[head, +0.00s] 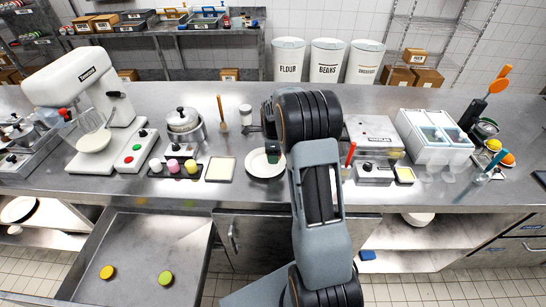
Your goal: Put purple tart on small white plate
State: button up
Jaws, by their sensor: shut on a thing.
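The small white plate (254,166) lies on the steel counter near its front edge, left of my arm. My gripper (272,153) points down over the plate's right part, mostly hidden behind my wrist and forearm. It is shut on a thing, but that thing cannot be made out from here. I see no purple tart on the counter or in the tray below. I cannot tell how high the gripper is above the plate.
A yellow tart (107,272) and a green tart (166,278) lie in a low steel tray (140,240). Left of the plate are a square cream dish (220,168), small coloured containers (173,166) on a dark tray, and a brush (222,118). A steel machine (374,132) stands right of my arm.

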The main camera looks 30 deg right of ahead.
jog(key=shift+f, duration=1.35)
jog(key=shift+a+f, duration=0.1)
jog(key=shift+f, duration=0.3)
jog(key=o, duration=0.7)
jog(key=shift+c, duration=0.2)
jog(key=shift+r, duration=0.1)
